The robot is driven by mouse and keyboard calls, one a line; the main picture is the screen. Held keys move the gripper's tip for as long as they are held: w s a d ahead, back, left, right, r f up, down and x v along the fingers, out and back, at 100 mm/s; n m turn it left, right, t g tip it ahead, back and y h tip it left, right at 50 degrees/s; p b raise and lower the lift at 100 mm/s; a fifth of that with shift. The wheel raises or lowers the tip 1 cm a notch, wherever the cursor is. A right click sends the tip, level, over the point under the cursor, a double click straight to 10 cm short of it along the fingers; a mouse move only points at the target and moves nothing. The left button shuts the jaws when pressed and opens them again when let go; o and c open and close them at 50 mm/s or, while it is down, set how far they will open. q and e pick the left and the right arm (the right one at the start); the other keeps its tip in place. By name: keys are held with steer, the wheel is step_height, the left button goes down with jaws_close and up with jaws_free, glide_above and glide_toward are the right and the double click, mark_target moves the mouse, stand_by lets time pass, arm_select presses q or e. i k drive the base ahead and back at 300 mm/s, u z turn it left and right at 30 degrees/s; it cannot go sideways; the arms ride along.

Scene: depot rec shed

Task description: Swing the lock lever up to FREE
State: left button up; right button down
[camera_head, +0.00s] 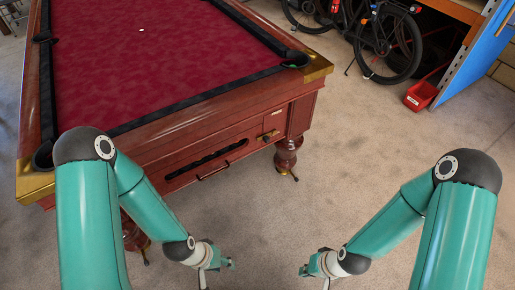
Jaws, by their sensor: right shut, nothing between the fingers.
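A small brass fitting (268,136), which looks like the lock lever, is on the wooden end panel of the pool table (200,125), near its right corner. It seems to lie roughly sideways, and no FREE marking is legible at this size. My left gripper (230,264) is low in front of the table, below and left of the fitting and apart from it. It is too small to tell whether its fingers are open. My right gripper (303,270) is shut and empty, low over the floor, below and right of the fitting. Neither gripper touches the table.
A long dark slot (206,159) and a handle (213,171) are left of the fitting. A turned table leg (287,157) stands below right of it. A bicycle (388,45) and a red bin (420,96) are at the back right. Carpet between them is clear.

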mark_target(265, 137)
steer(key=u, duration=0.1)
steer(key=i, duration=1)
steer(key=z, duration=0.1)
